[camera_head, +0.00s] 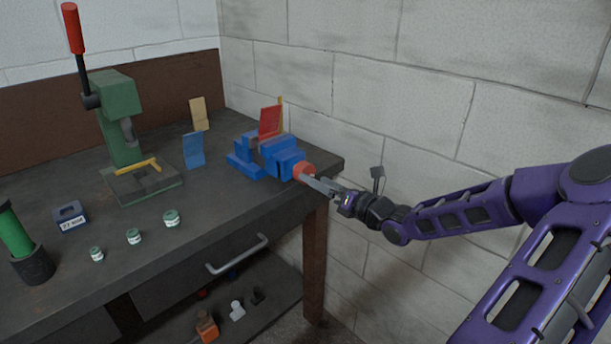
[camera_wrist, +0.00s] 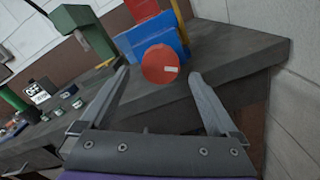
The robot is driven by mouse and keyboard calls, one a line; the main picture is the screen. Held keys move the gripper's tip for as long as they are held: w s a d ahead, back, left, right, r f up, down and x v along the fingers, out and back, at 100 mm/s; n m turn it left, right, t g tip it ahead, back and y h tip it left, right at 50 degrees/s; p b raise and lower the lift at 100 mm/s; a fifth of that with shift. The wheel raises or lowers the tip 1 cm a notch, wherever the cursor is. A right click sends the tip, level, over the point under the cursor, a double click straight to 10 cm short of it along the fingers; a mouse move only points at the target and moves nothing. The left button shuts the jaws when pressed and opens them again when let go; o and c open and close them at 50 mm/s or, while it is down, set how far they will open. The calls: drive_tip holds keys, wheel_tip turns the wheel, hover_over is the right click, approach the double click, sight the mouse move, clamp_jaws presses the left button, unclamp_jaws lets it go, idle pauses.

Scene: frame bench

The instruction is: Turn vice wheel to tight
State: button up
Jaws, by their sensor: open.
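The blue vice (camera_head: 279,156) stands at the right end of the dark bench, near the wall. Its red wheel (camera_head: 304,171) faces my arm. In the wrist view the wheel (camera_wrist: 161,64) is a red disc with a small pale mark, and the blue vice body (camera_wrist: 150,38) is behind it. My gripper (camera_head: 318,183) is at the wheel in the head view. In the wrist view my open gripper (camera_wrist: 160,80) has one finger on each side below the wheel, with gaps to both. Whether a finger touches the wheel cannot be told.
The bench (camera_head: 230,205) has a green press (camera_head: 118,115) with a red-handled lever at its left. Small green-lidded jars (camera_head: 134,236) and a dark blue labelled block (camera_head: 70,216) stand on the left. A drawer handle (camera_head: 238,256) juts from the front. The block wall (camera_head: 400,90) is close behind.

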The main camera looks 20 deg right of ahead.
sight(302, 171)
drive_tip(key=x, duration=0.5)
drive_tip(key=c, duration=1.4)
